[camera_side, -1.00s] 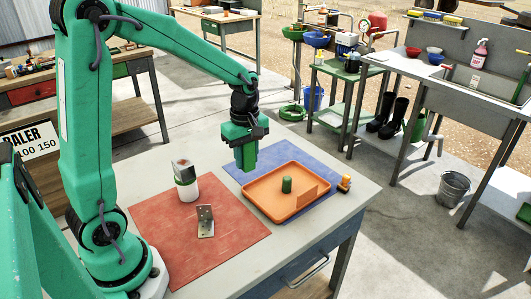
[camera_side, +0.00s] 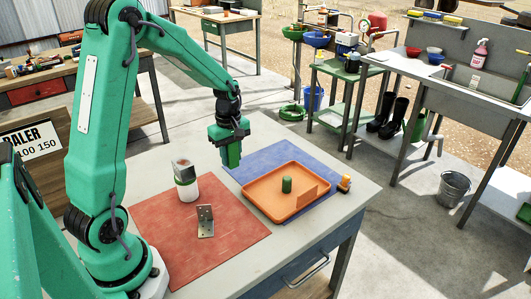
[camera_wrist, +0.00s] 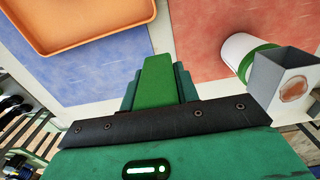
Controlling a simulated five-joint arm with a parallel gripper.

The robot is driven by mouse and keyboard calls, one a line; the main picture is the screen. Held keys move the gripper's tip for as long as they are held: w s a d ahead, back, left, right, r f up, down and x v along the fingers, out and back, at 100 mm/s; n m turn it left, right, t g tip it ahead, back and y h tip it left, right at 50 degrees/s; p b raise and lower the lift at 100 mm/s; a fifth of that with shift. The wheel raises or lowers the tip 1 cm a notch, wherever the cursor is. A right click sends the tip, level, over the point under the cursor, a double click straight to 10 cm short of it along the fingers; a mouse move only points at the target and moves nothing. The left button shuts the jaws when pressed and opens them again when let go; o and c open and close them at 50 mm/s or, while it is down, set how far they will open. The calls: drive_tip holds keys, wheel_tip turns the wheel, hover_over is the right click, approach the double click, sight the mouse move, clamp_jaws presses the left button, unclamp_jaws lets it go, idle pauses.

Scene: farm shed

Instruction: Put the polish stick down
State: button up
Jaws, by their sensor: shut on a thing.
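My gripper (camera_side: 231,152) is shut on the polish stick, a bright green block (camera_wrist: 157,82) between the two darker green fingers in the wrist view. In the side view only a little of the stick can be told apart from the green jaws. The stick is held above the bench top (camera_side: 218,190). In the wrist view it lies over the pale strip between the blue mat (camera_wrist: 105,75) and the red mat (camera_wrist: 205,45).
An orange tray (camera_side: 268,213) holding a green cylinder (camera_side: 287,185) sits on the blue mat. An orange-yellow item (camera_side: 344,183) stands beside the tray.

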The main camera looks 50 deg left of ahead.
drive_tip(key=shift+w+a+f, duration=0.1)
drive_tip(key=shift+a+f, duration=0.35)
drive_tip(key=shift+a, duration=0.3)
drive_tip(key=shift+w+a+f, duration=0.1)
drive_tip(key=shift+a+f, duration=0.3)
drive_tip(key=shift+a, duration=0.35)
drive_tip(key=shift+f, duration=2.05)
drive_tip(key=shift+f, duration=0.4)
drive_tip(key=o, duration=1)
drive_tip(key=shift+o, duration=0.2)
wheel_tip(320, 180, up, 13)
